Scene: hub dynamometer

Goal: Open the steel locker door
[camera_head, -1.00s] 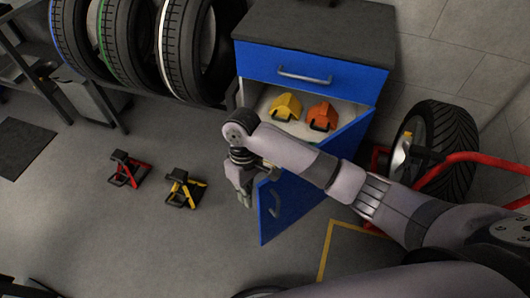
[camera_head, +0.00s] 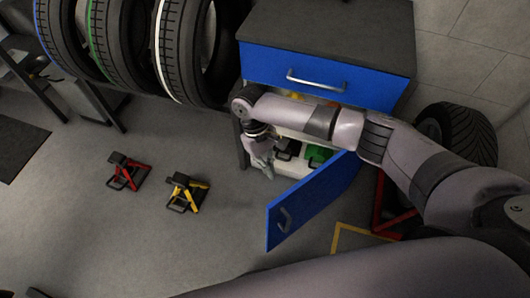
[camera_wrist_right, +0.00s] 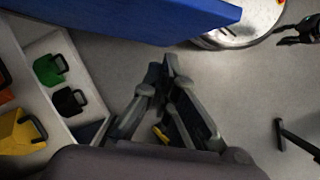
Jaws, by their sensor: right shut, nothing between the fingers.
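The blue locker door (camera_head: 312,202) stands swung out from the cabinet's right side, with a gap to the opening. Its handle (camera_head: 285,220) is on the outer face, near the free edge. In the wrist view a blue panel (camera_wrist_right: 150,18), which looks like the door, crosses the top. My right gripper (camera_head: 266,168) is shut and empty, in front of the opening on the inner side of the door; its fingertips also show in the wrist view (camera_wrist_right: 169,65), apart from the panel. My right forearm hides part of the opening. My left gripper is not in view.
Inside are a green item (camera_head: 318,154), a black item (camera_wrist_right: 69,101) and a yellow item (camera_wrist_right: 20,132). A closed blue drawer (camera_head: 320,78) is above. Tires (camera_head: 120,50) stand left; red (camera_head: 127,172) and yellow (camera_head: 187,190) stands sit on the floor. A wheel (camera_head: 458,130) is right.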

